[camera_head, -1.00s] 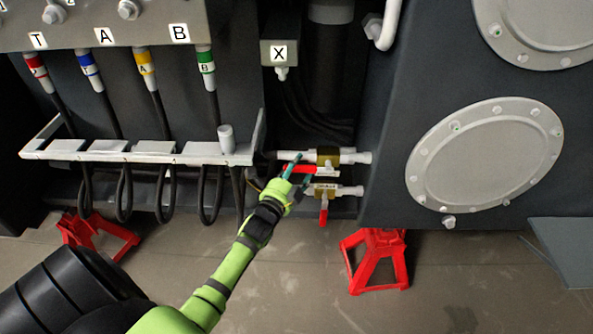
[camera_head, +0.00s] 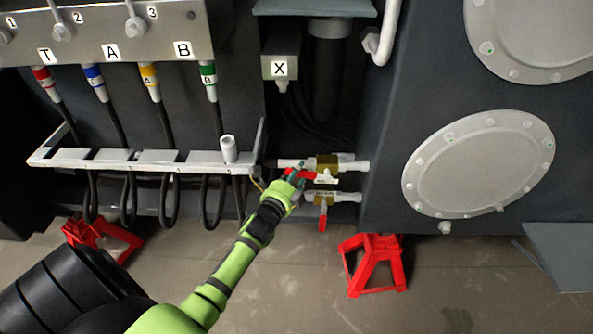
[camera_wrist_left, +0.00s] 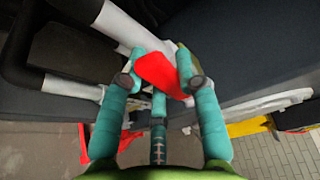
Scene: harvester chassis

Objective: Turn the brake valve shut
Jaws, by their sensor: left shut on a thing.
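Two brass valves sit one above the other on white pipes in the head view. The upper valve (camera_head: 327,163) has a red lever (camera_head: 307,175) lying roughly level, pointing left along the pipe. A white tag hangs under it, too small to read. The lower valve (camera_head: 322,197) has a red lever (camera_head: 323,222) hanging straight down. My left gripper (camera_head: 294,177) is shut on the upper red lever, near its left end. In the left wrist view, the teal fingers (camera_wrist_left: 157,78) stand on both sides of the red lever (camera_wrist_left: 160,76). My right gripper is not in view.
A white hose rack (camera_head: 140,166) with looped black hoses stands left of the valves. A grey chassis wall with a round cover (camera_head: 478,163) is at the right. A red stand (camera_head: 373,265) is below the valves on open floor.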

